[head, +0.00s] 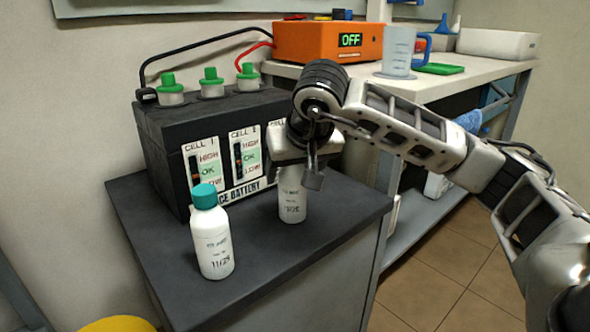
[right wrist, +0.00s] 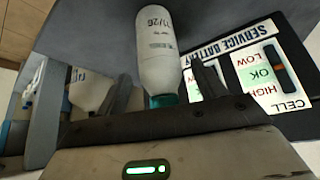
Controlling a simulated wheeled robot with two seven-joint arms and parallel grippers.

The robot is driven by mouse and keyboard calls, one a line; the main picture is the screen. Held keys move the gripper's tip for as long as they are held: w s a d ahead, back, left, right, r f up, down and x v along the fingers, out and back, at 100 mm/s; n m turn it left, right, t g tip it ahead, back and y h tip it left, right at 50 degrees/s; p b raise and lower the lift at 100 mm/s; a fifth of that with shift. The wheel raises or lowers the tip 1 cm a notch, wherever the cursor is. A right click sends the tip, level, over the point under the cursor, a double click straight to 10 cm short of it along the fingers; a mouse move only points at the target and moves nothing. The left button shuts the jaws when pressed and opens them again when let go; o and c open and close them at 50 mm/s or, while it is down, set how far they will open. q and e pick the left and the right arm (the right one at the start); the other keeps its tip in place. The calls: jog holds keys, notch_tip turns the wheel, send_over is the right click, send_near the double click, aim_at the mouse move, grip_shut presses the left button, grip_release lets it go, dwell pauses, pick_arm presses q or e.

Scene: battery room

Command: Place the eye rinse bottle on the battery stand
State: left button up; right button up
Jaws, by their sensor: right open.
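The battery stand (head: 285,262) is a grey cabinet with a dark top. On it stands a white bottle (head: 292,204) with a printed label, upright in front of the battery's right part. Its cap is hidden in the head view. In the right wrist view this bottle (right wrist: 158,52) shows a teal cap and a date ending in 26. My right gripper (head: 305,175) is above it, open, with a finger on either side of its upper part. A similar teal-capped white bottle (head: 212,240) stands nearer the front left of the stand. My left gripper is not in view.
The service battery (head: 205,125), with green-capped cells, fills the back of the stand. A bench (head: 425,88) behind holds an orange box reading OFF (head: 325,42), a jug (head: 398,50) and a green item (head: 440,69). The stand's front right top is clear.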

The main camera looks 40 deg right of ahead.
pick_arm(q)
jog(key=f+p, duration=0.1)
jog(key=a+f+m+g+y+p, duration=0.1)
jog(key=p, duration=0.1)
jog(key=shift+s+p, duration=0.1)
jog(key=shift+p, duration=0.2)
pick_arm(e)
jog(key=v, duration=1.1)
jog(key=shift+s+r, duration=0.2)
jog(key=shift+r, duration=0.05)
